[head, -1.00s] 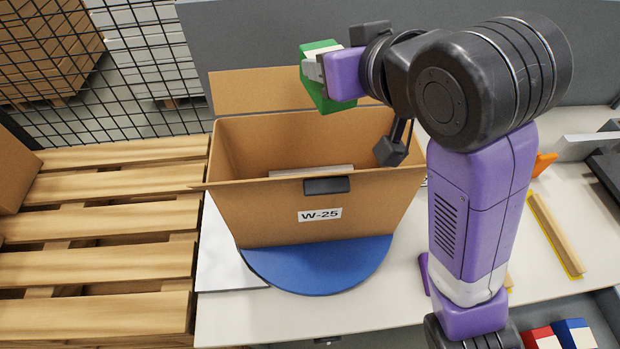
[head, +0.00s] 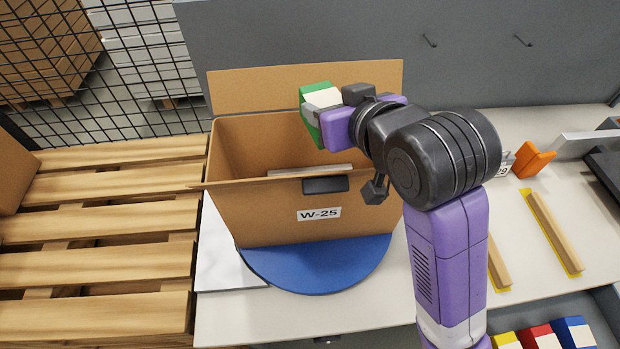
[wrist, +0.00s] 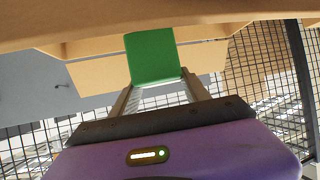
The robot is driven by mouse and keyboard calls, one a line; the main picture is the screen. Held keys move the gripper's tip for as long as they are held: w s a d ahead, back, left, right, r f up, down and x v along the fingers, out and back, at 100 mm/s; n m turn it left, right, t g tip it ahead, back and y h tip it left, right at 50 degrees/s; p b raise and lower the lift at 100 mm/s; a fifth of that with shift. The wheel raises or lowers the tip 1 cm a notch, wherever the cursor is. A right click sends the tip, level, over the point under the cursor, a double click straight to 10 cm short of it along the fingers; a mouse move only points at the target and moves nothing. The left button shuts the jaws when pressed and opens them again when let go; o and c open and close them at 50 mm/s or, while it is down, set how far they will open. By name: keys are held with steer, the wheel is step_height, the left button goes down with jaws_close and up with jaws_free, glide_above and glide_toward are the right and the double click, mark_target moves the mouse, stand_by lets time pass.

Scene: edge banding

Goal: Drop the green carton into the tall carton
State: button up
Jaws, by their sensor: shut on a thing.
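The green carton (head: 316,92) has a pale panel and is in my gripper (head: 314,112), whose fingers are shut on it. In the head view they are over the opening of the tall carton (head: 262,215), a brown open box labelled W-25. From this view I cannot tell how far above the rim the green carton is. In the wrist view the green carton (wrist: 152,58) sits between the two fingertips (wrist: 158,84), with brown cardboard around it. The tall carton stands on a blue round plate (head: 320,272) with its flaps open. Something pale shows inside it, partly hidden.
A wooden pallet (head: 95,225) and a mesh fence (head: 150,65) are at the left. A grey panel (head: 480,75) stands behind. On the white table (head: 400,265) at the right lie wooden strips (head: 553,232) and an orange object (head: 530,160). Coloured cartons (head: 540,335) sit at the lower right.

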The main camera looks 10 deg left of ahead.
steer(key=o, duration=1.6)
steer(key=b+v, duration=0.1)
steer(key=v, duration=0.6)
steer(key=shift+s+d+r, duration=0.2)
steer(key=shift+s, duration=0.15)
